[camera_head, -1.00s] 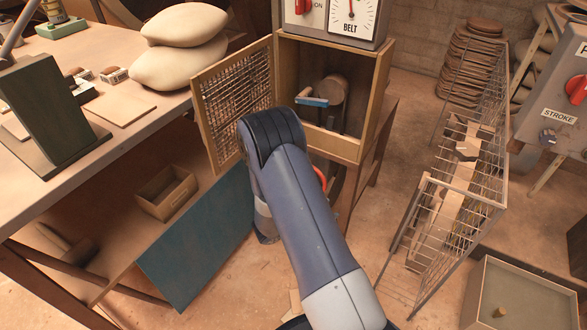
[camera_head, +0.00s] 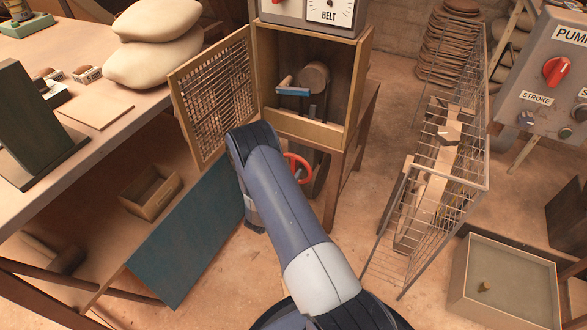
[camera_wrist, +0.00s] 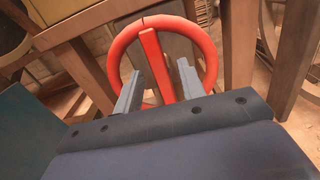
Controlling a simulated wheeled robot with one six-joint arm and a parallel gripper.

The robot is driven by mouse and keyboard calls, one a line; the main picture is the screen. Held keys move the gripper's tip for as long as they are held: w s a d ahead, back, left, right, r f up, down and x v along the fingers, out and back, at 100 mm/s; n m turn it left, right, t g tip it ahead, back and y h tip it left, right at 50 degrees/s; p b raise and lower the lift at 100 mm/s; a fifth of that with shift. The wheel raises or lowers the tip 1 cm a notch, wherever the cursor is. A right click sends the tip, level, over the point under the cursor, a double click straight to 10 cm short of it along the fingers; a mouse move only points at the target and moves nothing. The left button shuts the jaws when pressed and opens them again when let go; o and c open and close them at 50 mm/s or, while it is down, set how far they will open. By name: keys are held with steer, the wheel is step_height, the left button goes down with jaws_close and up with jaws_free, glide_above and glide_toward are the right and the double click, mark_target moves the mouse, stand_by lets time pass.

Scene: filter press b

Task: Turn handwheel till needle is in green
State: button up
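The red handwheel (camera_head: 299,167) sits low below the open wooden cabinet, partly hidden by my arm in the head view. In the wrist view the red handwheel (camera_wrist: 206,42) fills the upper middle, with a red bar running down across it. My gripper (camera_wrist: 160,70) is open, with one grey finger on each side of that bar. I cannot tell whether either finger touches it. The head view hides the gripper behind my arm. The BELT gauge (camera_head: 331,14) is cut off at the top edge; its needle and any green band cannot be read.
The cabinet's mesh door (camera_head: 213,98) stands open on the left, and a blue-handled crank (camera_head: 293,91) is inside. A workbench (camera_head: 110,135) is on the left.

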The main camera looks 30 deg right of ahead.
mark_target(294, 167)
steer(key=shift+x, duration=1.55)
jaws_close()
